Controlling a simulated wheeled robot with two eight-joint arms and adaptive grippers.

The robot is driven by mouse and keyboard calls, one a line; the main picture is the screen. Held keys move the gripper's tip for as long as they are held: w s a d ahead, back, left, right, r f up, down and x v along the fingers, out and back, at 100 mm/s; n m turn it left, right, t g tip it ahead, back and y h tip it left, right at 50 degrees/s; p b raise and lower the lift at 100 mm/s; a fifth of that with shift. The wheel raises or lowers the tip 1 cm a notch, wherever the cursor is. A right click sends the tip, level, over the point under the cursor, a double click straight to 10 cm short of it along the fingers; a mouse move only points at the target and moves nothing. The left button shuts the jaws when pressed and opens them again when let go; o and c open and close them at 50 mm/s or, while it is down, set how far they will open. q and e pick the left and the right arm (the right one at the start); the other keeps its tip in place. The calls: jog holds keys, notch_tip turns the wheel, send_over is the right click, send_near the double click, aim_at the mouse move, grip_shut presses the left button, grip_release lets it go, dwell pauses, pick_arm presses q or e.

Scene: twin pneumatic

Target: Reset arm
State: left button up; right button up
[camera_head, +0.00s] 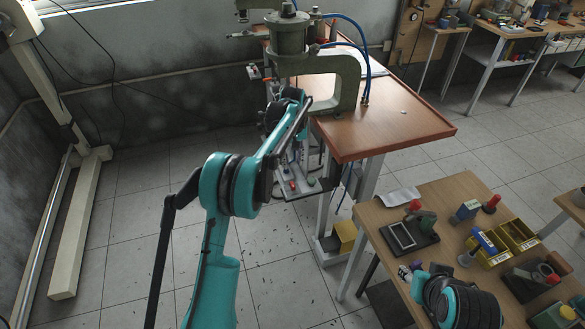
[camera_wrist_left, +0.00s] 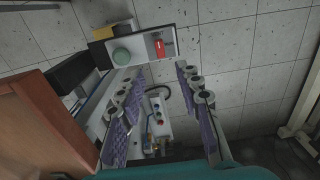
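My left arm, teal and black, reaches up to the pneumatic press (camera_head: 290,45) on the wooden table in the head view. My left gripper (camera_wrist_left: 160,70) is open in the left wrist view, its two purple-padded fingers apart with nothing held between them. Beyond the fingertips is a control box (camera_wrist_left: 141,59) with a green dome button and a red switch. A small panel with coloured buttons (camera_wrist_left: 158,116) lies in view between the fingers. In the head view the gripper is mostly hidden behind my own wrist.
The press table (camera_head: 400,125) has a bare wooden top right of the press. A lower workbench (camera_head: 445,195) at the right holds yellow bins (camera_head: 517,235), a dark framed fixture (camera_head: 403,236) and several small tools. The tiled floor at the left is mostly clear.

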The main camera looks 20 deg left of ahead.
pick_arm(q)
jog(key=shift+r, duration=0.15)
dwell(0.3)
jog(key=s+d+r+m+t, duration=0.2)
jog(key=s+r+m+t, duration=0.1)
jog(key=s+r, duration=1.2)
jog(key=s+f+m+t, duration=0.2)
jog(key=s+f, duration=0.1)
jog(key=s, duration=0.8)
jog(key=s+d+f+m+t, duration=0.1)
jog(key=s+f+m+t, duration=0.1)
jog(key=s, duration=0.8)
jog(key=shift+s+d+f, duration=0.15)
jog(key=shift+s+f, duration=0.2)
jog(key=shift+f, duration=0.3)
